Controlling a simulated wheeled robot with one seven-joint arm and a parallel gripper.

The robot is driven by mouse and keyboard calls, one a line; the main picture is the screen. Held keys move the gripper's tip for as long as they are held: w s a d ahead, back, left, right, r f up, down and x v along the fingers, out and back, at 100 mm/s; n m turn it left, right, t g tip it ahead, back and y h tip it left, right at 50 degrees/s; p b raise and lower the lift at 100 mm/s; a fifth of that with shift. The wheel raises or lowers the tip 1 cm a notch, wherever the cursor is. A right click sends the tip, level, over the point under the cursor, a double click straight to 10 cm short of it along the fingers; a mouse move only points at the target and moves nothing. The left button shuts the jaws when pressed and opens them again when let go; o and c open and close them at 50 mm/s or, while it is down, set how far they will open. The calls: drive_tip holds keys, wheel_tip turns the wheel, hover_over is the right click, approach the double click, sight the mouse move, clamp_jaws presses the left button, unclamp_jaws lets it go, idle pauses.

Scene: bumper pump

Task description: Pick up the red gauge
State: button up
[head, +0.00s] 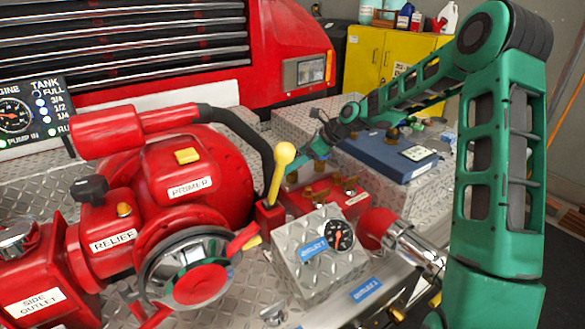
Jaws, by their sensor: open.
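A small round gauge (340,236) with a dark face and a reddish needle sits on a silver diamond-plate box at the lower middle. I cannot make out a gauge with a clearly red body. A larger dark gauge (14,117) is set in the panel at the far left. My green arm comes in from the right and reaches back to the upper middle. My gripper (318,136) is small and far off there, behind the yellow-knobbed lever and beyond the silver box. It is open; its fingertips are partly hidden among small fittings. It is well apart from the small gauge.
A big red pump (165,185) with a chrome-capped outlet fills the left. A yellow-knobbed lever (283,155) stands upright beside the silver box (313,270). A red-ended chrome fitting (374,228) lies right of it. A blue case (387,150) sits behind. A yellow cabinet (368,62) stands at the back.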

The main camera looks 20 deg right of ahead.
drive_tip(key=shift+w+a+f, duration=0.25)
drive_tip(key=shift+a+f, duration=0.05)
drive_tip(key=shift+f, duration=0.1)
drive_tip(key=shift+c, duration=0.6)
drive_tip(key=c, duration=1)
drive_tip(key=shift+c, duration=0.2)
drive_tip(key=shift+r, duration=0.1)
